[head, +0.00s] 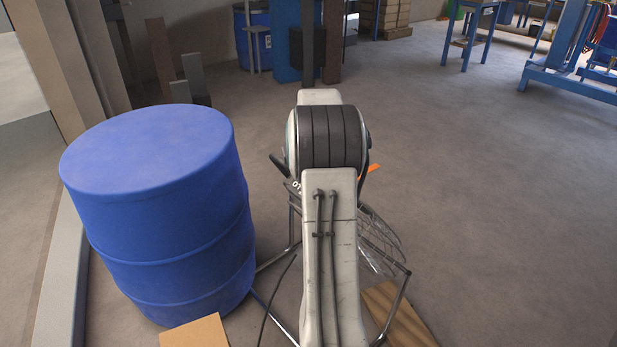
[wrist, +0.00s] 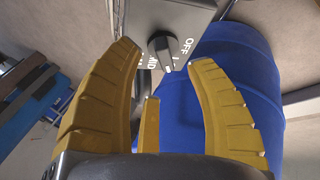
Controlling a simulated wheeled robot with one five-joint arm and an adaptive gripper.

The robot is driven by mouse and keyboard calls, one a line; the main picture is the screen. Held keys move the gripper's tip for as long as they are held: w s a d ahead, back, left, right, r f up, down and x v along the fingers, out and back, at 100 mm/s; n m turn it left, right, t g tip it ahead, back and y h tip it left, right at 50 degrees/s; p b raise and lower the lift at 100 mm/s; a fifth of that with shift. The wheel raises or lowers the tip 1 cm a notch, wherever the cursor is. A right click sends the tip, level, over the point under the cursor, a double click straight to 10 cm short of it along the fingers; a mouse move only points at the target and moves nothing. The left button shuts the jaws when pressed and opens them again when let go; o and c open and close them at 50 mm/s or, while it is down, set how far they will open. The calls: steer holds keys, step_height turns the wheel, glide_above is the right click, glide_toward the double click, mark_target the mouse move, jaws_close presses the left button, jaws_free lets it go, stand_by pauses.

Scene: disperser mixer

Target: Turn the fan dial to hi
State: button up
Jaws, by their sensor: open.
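The fan dial (wrist: 160,48) is a dark knob on a grey panel (wrist: 182,18) in the upper middle of the wrist view. A white mark shows at its lower end. "OFF" reads to its right and what looks like "MID" to its left; the other lettering is partly hidden. My gripper (wrist: 165,54) is open, its yellow fingers on either side of the dial in the picture. I cannot tell whether they touch it. In the head view the fan's wire cage (head: 383,240) shows beside my arm, which hides most of the fan and the dial.
A large blue drum (head: 160,220) stands close to the left of the fan and also shows behind the panel in the wrist view (wrist: 238,60). Flat brown boards (head: 398,315) lie by the fan stand's legs.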

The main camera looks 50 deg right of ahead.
steer(key=v, duration=0.7)
steer(key=shift+r, duration=0.2)
steer(key=shift+s+a, duration=0.1)
steer(key=shift+s, duration=0.05)
